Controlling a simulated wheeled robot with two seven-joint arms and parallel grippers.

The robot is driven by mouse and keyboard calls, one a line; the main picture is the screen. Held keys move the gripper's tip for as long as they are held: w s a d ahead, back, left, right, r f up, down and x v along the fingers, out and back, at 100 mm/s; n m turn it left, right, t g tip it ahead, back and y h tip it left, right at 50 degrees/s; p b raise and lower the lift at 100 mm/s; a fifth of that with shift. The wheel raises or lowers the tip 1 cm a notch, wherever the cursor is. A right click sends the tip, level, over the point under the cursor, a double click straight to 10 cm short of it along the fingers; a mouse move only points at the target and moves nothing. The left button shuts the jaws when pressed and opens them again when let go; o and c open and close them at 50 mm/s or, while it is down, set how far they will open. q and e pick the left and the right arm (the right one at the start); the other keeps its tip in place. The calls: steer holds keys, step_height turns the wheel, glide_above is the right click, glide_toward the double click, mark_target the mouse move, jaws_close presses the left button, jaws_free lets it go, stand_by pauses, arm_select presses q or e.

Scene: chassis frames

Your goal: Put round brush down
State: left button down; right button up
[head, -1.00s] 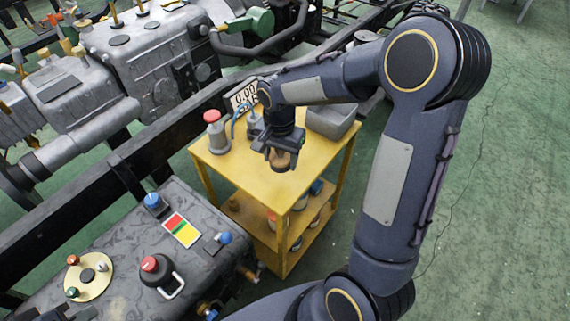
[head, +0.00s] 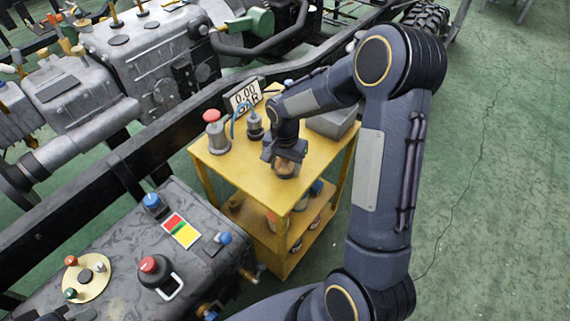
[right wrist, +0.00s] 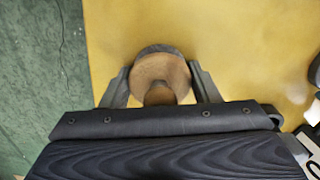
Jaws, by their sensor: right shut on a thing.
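The round brush (head: 286,169) has a brown wooden body and is over the yellow cart top (head: 318,155), near its front edge. My right gripper (head: 286,156) is shut on it from above. In the right wrist view the brush (right wrist: 160,68) shows as a brown disc with a knob, between the two fingers of my right gripper (right wrist: 160,84). The brush is at or just above the cart top; I cannot tell whether it touches. Its bristles are mostly hidden. My left gripper is not in view.
A grey bottle with a red cap (head: 216,132), a small grey pump-like device (head: 254,127) and a 0.00 display (head: 245,95) stand left of the brush. A grey bin (head: 333,122) is behind it. The front cart top is clear. A lower shelf (head: 292,232) holds several containers.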

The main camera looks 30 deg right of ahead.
steer(key=o, duration=1)
steer(key=shift+f, duration=0.1)
steer(key=shift+r, duration=0.2)
step_height(320, 180, up, 12)
steer(key=shift+f+p, duration=0.1)
steer(key=shift+p, duration=0.8)
steer(key=s+a+r+n+t+y, duration=0.1)
steer(key=s+a+r+n+t, duration=0.1)
steer(key=s, duration=0.5)
steer(key=s+a+r+n+t+y, duration=0.1)
steer(key=s+a+r+n, duration=0.1)
steer(key=s+n, duration=0.2)
steer(key=s+a+r+n+t+y, duration=0.1)
steer(key=s+a+r+n+t, duration=0.1)
steer(key=s, duration=0.9)
steer(key=shift+a+r+n+t+y, duration=0.1)
steer(key=shift+a+n+t+y, duration=0.25)
steer(key=shift+a+n, duration=0.2)
